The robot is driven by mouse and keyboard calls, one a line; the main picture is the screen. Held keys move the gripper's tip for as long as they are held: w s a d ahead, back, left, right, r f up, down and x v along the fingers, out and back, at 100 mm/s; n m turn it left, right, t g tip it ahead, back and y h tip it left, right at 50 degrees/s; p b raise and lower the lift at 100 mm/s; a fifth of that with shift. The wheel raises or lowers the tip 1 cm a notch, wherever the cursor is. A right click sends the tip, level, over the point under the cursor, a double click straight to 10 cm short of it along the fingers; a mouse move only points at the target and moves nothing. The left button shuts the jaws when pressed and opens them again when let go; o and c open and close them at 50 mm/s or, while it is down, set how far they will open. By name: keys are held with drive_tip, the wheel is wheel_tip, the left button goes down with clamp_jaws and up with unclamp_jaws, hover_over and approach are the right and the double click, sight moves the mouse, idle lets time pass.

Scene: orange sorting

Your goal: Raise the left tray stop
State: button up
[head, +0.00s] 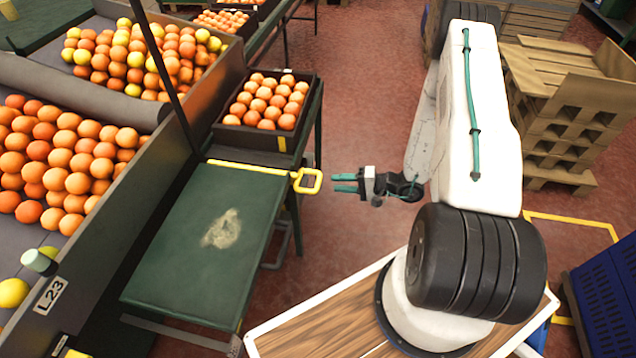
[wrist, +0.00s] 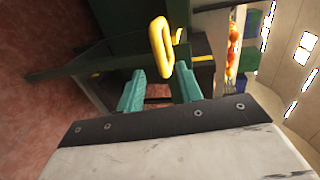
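The tray stop is a yellow bar (head: 247,167) along the far edge of the green tray table (head: 170,240). It ends at the right in a yellow loop handle (head: 307,181) that sticks out past the table's corner. My gripper (head: 345,183) is just right of the handle at about the same height in the head view, pointing left at it, with a small gap. In the wrist view the handle (wrist: 161,47) stands ahead, above and between the two teal fingers (wrist: 158,90). The fingers are apart with nothing between them.
A dark crate of oranges (head: 267,105) sits beyond the bar. Sloped bins of oranges (head: 70,160) lie to the left. Wooden pallets (head: 565,110) stand at the right, with a blue crate (head: 605,295) at the lower right. The red floor between table and arm is clear.

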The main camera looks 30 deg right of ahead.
sight(318, 181)
drive_tip(key=x, duration=0.7)
drive_tip(key=shift+w+a, duration=0.15)
drive_tip(key=shift+a, duration=0.15)
